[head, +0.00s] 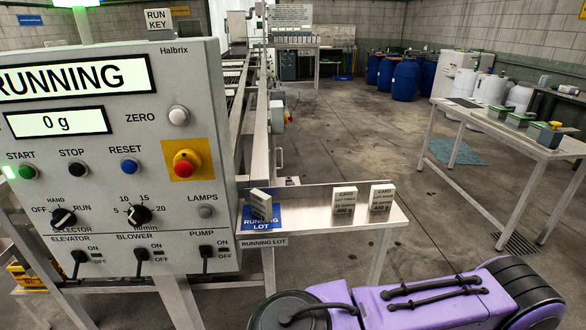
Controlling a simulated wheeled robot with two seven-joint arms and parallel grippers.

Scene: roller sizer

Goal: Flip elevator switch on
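The elevator switch (78,264) is a black toggle at the lower left of the grey control panel (150,215) in the head view. Its lever points down, toward the OFF side of its ON/OFF label. The blower switch (140,264) and the pump switch (206,258) sit to its right, and their levers also point down. The panel's upper display (75,77) reads RUNNING and the lower one (57,122) reads 0 g. Neither of my grippers shows in this view.
A shelf (300,215) with cards stands right of the panel. A purple and black arm link of mine crosses the bottom right. Open floor lies beyond.

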